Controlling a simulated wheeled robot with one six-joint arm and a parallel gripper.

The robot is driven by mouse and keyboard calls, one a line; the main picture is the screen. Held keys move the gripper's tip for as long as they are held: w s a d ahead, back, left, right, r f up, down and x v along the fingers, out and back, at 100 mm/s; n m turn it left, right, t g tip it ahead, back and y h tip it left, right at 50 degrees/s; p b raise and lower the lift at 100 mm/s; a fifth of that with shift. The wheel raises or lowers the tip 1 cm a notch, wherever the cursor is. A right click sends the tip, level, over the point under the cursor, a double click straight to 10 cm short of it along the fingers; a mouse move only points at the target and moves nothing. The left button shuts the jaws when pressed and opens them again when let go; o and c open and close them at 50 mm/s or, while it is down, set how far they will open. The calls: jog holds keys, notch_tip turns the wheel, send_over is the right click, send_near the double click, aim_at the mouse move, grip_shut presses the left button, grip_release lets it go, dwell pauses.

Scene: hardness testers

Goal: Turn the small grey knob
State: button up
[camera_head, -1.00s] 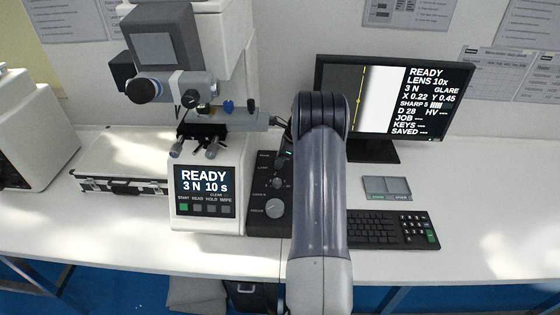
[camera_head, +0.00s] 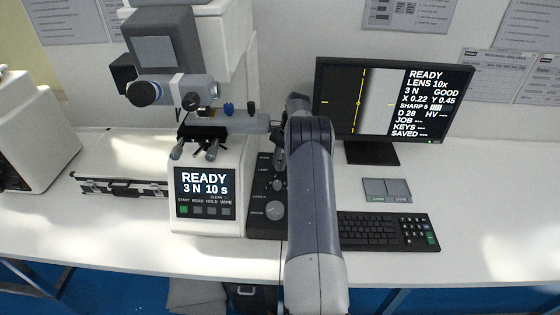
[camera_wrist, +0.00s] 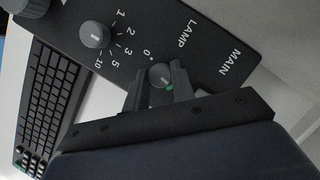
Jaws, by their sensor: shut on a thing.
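A small grey knob (camera_wrist: 160,74) with a light pointer line sits on the dark control panel, near the printed word LAMP. My gripper (camera_wrist: 160,88) is shut on this knob, one finger on each side of it, in the wrist view. In the head view my gripper (camera_head: 279,157) reaches the upper part of the dark panel (camera_head: 256,226), and my arm partly covers the panel's right side. The knob cannot be made out clearly there.
A grey knob with numbers around it (camera_wrist: 95,35) is close beside my gripper; a larger round knob (camera_head: 275,210) is lower on the panel. The tester (camera_head: 207,160) stands left. The monitor (camera_head: 395,105) reads GOOD; the keyboard (camera_head: 370,228) lies right.

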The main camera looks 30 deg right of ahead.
jog(key=shift+n+g, duration=0.3)
jog(key=shift+n, duration=0.6)
jog(key=o, duration=1)
jog(key=v, duration=0.7)
jog(key=shift+r, duration=0.3)
jog(key=shift+w+f, duration=0.1)
